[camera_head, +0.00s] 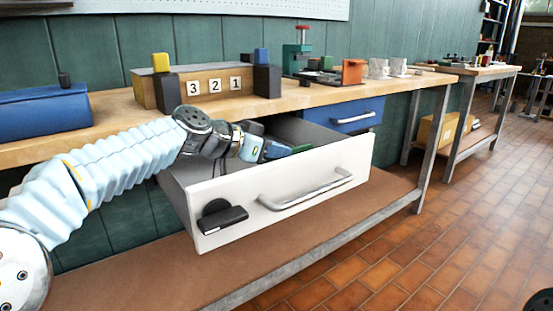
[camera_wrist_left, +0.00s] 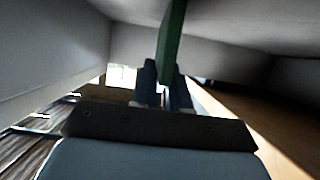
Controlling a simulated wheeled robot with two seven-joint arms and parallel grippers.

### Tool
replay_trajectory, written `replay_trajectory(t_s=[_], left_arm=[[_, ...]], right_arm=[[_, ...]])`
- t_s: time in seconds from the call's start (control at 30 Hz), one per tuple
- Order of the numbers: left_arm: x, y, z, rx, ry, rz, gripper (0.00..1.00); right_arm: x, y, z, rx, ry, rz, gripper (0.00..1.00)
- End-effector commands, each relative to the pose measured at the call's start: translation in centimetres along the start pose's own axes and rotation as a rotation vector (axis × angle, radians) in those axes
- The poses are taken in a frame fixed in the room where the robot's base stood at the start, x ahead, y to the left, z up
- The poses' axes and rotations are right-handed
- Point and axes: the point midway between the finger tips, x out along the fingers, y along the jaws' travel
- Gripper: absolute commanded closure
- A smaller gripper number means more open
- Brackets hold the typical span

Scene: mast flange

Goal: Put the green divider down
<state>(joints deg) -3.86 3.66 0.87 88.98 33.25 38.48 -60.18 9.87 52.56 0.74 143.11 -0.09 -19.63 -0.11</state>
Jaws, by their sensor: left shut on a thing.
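My left gripper (camera_head: 277,150) reaches into the open white drawer (camera_head: 290,205) under the workbench. Its blue fingers are shut on the green divider (camera_head: 302,148), of which only a small end shows above the drawer front. In the left wrist view the green divider (camera_wrist_left: 172,45) stands out as a narrow upright strip from between the two fingers of the left gripper (camera_wrist_left: 164,88). The drawer's pale walls (camera_wrist_left: 60,45) surround it. Whether the divider touches the drawer floor cannot be told. My right gripper is not in view.
The drawer front has a metal handle (camera_head: 305,190) and a black fitting (camera_head: 222,215). A blue drawer (camera_head: 345,116) is beside it. On the bench (camera_head: 330,95) stand a numbered block (camera_head: 215,86), a blue box (camera_head: 40,110) and white cups (camera_head: 378,68). A lower shelf (camera_head: 300,245) lies below.

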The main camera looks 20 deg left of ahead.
Motion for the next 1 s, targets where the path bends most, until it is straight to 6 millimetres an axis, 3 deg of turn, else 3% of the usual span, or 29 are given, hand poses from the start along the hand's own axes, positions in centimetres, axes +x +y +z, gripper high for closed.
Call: replay_trajectory(t_s=[0.37, 0.4, 0.53, 0.87, 1.0], left_arm=[[0.3, 0.0, 0.7, 0.0, 0.002, -0.002, 1.0], [0.2, 0.0, 0.6, 0.0, 0.001, -0.002, 0.81], [0.2, 0.0, 0.6, 0.0, 0.001, -0.001, 0.61], [0.1, 0.0, 0.3, 0.0, 0.002, -0.002, 0.6], [-2.0, -0.1, 0.4, 0.0, 0.004, -0.005, 0.6]], right_arm=[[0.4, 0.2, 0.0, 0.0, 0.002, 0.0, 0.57], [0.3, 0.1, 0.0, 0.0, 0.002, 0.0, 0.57], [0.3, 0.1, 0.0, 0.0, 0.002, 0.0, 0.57], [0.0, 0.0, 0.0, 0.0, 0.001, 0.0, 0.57], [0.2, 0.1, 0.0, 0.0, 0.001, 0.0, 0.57]])
